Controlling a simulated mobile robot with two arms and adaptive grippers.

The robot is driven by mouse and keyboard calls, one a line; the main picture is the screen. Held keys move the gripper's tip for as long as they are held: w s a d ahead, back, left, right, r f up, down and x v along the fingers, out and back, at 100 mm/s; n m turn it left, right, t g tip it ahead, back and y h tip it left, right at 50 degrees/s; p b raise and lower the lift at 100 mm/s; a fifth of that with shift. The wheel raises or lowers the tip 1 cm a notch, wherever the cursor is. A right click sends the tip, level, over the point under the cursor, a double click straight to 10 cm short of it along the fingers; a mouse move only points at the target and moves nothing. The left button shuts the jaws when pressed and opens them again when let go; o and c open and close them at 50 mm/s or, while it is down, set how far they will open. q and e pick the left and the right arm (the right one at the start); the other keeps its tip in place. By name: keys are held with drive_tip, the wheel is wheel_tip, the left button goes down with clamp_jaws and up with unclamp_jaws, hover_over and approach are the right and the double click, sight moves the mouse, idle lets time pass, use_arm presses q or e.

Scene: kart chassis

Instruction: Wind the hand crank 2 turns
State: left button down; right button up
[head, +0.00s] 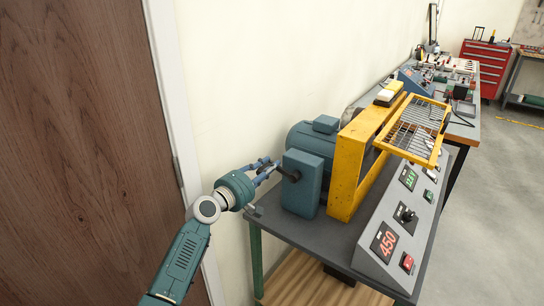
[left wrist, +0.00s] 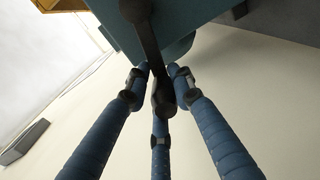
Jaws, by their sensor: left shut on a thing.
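The hand crank (head: 289,174) is a dark arm on the end of a blue-grey box (head: 303,184) at the near left end of the bench. My left gripper (head: 270,168) is at the crank's outer end, its blue fingers shut around the dark handle. In the left wrist view, the crank arm (left wrist: 145,35) runs from the top down to the handle, and my left gripper's fingers (left wrist: 158,82) close around it. The fingers partly hide the handle. My right gripper is in neither view.
A blue motor (head: 308,142) and a yellow guard frame (head: 352,160) stand beside the box. A sloped panel (head: 372,262) with displays and buttons lies along the bench's right edge. A wooden door (head: 80,140) and wall are close on the left. Open floor lies to the right.

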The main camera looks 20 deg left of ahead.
use_arm(q)
wheel_tip(320, 180, down, 7)
drive_tip(key=n+b, duration=0.1)
drive_tip(key=n, duration=0.6)
drive_tip(key=shift+s+d, duration=0.15)
drive_tip(key=shift+s, duration=0.1)
drive_tip(key=shift+d, duration=0.1)
drive_tip(key=c, duration=1.5)
unclamp_jaws()
drive_tip(key=shift+c, duration=0.2)
drive_tip(key=shift+r, duration=0.3)
drive_tip(key=v, duration=1.2)
drive_tip(key=shift+a, duration=0.3)
drive_tip(key=shift+w, duration=0.15)
